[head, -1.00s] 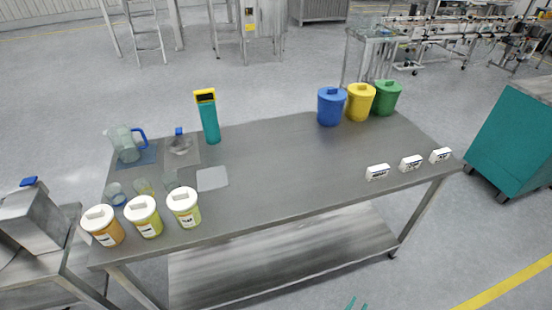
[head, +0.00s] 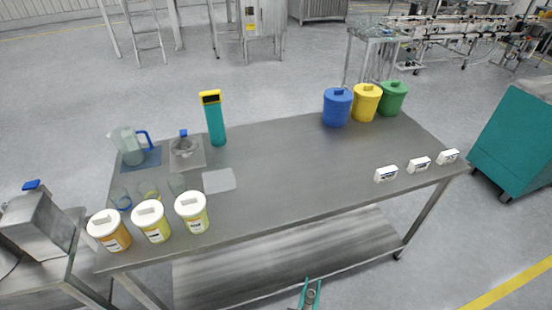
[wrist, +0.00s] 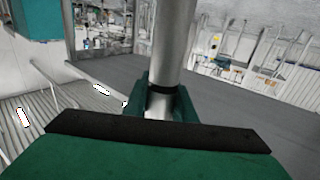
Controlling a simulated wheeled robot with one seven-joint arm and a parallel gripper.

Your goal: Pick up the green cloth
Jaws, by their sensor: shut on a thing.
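I see no green cloth in either view. My gripper (head: 311,285) shows at the bottom edge of the head view, in front of the work table, with its two teal fingers pointing up. In the wrist view my gripper (wrist: 164,95) is shut on a grey metal cylinder (wrist: 174,45). The cylinder runs up out of the top of that view. A small grey part of it shows between the fingers in the head view (head: 310,297). What the cylinder belongs to cannot be told.
The steel table (head: 290,165) holds blue (head: 337,107), yellow (head: 366,102) and green (head: 392,98) lidded bins, white labelled blocks (head: 418,165), lidded tubs (head: 151,221), a jug (head: 130,146) and a teal-yellow device (head: 214,118). Its middle is clear. A teal cabinet (head: 515,140) stands right.

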